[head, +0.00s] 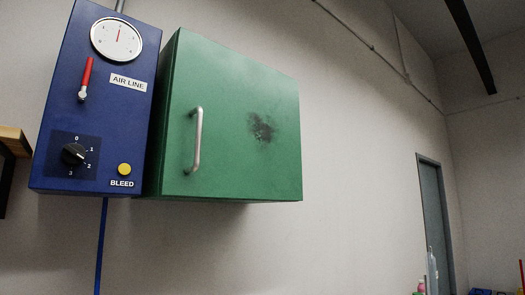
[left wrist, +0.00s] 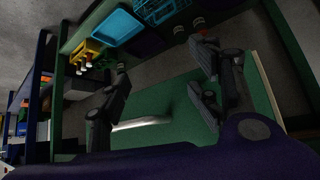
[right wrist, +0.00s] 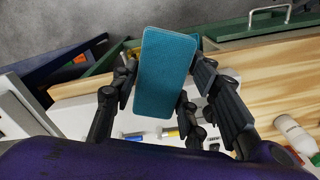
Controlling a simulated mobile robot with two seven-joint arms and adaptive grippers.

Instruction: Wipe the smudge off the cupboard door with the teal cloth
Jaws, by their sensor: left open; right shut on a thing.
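The green cupboard (head: 220,140) hangs on the wall in the head view, its door shut. A dark smudge (head: 262,128) marks the right half of the door. A metal handle (head: 196,140) is on the door's left side. The teal cloth (right wrist: 165,75) shows in the right wrist view as a flat rectangular pad. My right gripper (right wrist: 157,90) is shut on it, with fingers on both sides. My left gripper (left wrist: 163,85) is open and empty in the left wrist view. Neither gripper shows in the head view, so the cloth is away from the smudge.
A blue air line box (head: 100,100) with gauge, red lever and knob hangs directly left of the cupboard. The wall right of the cupboard is bare. A wooden surface (right wrist: 265,75) and a white bottle (right wrist: 295,134) lie below my right gripper. The left wrist view shows a blue tray (left wrist: 112,27).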

